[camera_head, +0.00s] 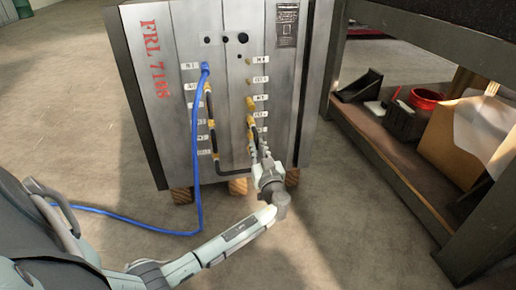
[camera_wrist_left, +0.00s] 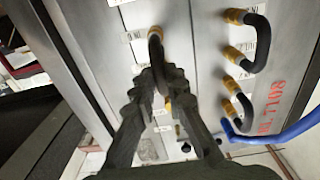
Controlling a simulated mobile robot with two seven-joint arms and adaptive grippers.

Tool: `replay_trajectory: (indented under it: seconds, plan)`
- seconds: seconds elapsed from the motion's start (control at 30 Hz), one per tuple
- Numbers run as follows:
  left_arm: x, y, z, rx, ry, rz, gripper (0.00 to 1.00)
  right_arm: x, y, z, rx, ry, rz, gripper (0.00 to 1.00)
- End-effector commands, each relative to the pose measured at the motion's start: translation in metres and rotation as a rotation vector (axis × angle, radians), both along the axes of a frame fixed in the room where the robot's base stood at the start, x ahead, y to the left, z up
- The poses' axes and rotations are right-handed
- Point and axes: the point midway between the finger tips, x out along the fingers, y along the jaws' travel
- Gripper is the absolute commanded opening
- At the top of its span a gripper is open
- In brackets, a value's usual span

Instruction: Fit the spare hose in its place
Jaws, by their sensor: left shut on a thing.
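The mould base (camera_head: 150,90) is a grey metal block with two columns of labelled ports; it also fills much of the left wrist view (camera_wrist_left: 205,60). My left gripper (camera_head: 266,165) is at the lower part of the right-hand column. In the left wrist view my left gripper (camera_wrist_left: 160,75) is shut on a short black hose (camera_wrist_left: 156,48) with a brass end at a port. I cannot tell whether that end is seated. The fingers hide part of the hose. Other black hoses (camera_wrist_left: 260,42) with brass ends loop between ports of the other column. My right gripper is not in view.
A blue hose (camera_head: 196,140) hangs from an upper left port to the floor and runs left. A workbench (camera_head: 385,165) with a red round container (camera_head: 425,98) and dark parts stands at right. Wooden blocks (camera_head: 238,186) support the base. Floor in front is mostly clear.

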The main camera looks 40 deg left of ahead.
Motion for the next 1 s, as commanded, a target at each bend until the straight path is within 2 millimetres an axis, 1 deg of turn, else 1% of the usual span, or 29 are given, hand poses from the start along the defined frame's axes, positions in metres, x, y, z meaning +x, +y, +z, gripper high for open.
replay_trajectory:
  seconds: [0.2, 0.63, 1.0]
  plan:
    - [0.004, 0.005, 0.001, 0.002, -0.001, 0.000, 0.00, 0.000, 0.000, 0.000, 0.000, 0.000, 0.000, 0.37]
    - [0.005, 0.006, 0.001, 0.002, -0.001, 0.000, 0.00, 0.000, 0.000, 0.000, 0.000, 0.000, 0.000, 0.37]
    - [0.011, 0.012, 0.001, 0.002, -0.001, 0.000, 0.00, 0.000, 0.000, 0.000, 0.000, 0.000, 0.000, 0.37]
